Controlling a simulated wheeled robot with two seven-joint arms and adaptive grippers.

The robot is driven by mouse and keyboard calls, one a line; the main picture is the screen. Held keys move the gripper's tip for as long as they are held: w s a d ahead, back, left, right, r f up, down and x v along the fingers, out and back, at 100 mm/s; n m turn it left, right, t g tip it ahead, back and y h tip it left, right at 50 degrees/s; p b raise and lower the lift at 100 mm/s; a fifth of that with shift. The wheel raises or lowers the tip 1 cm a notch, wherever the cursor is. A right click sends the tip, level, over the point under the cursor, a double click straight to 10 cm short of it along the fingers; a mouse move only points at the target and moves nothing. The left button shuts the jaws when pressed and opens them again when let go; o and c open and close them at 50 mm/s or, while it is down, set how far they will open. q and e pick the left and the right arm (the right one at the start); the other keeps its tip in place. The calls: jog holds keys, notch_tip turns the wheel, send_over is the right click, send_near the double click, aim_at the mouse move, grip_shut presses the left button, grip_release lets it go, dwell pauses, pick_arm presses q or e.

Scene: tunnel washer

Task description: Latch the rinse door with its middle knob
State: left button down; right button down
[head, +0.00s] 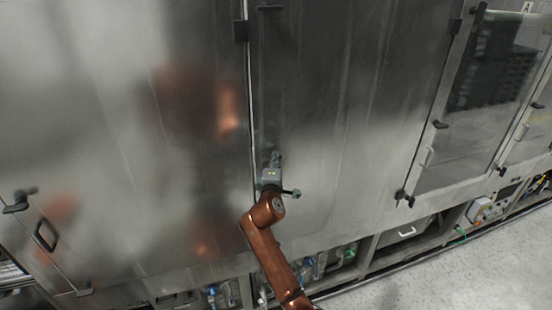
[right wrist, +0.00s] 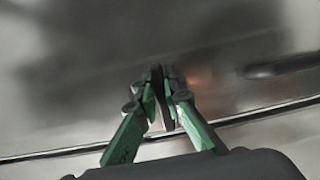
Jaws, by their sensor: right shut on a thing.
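The rinse door appears to be the tall, plain steel panel (head: 335,110) right of the vertical seam in the head view. My right gripper (head: 272,160) is at this panel's left edge, close to the seam. In the right wrist view its green-sided fingers (right wrist: 162,85) are closed around a narrow dark piece, which looks like the middle knob (right wrist: 158,92). The fingers hide most of this knob, and its exact turn cannot be told. A top knob (head: 270,8) and a lower knob (head: 290,192) show on the same edge. My left gripper is not in view.
A windowed door (head: 490,90) with dark handles stands to the right. A black handle (head: 45,236) is on the left panel. Hoses and bottles (head: 320,262) fill the low bay under the doors. The grey floor (head: 450,285) at lower right is clear.

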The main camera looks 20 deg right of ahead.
jog(key=shift+a+f, duration=0.2)
jog(key=shift+f, duration=0.05)
jog(key=c, duration=2)
grip_release()
jog(key=shift+w+a+r, duration=0.1)
jog(key=shift+c, duration=0.2)
jog(key=shift+r, duration=0.1)
jog(key=v, duration=1.2)
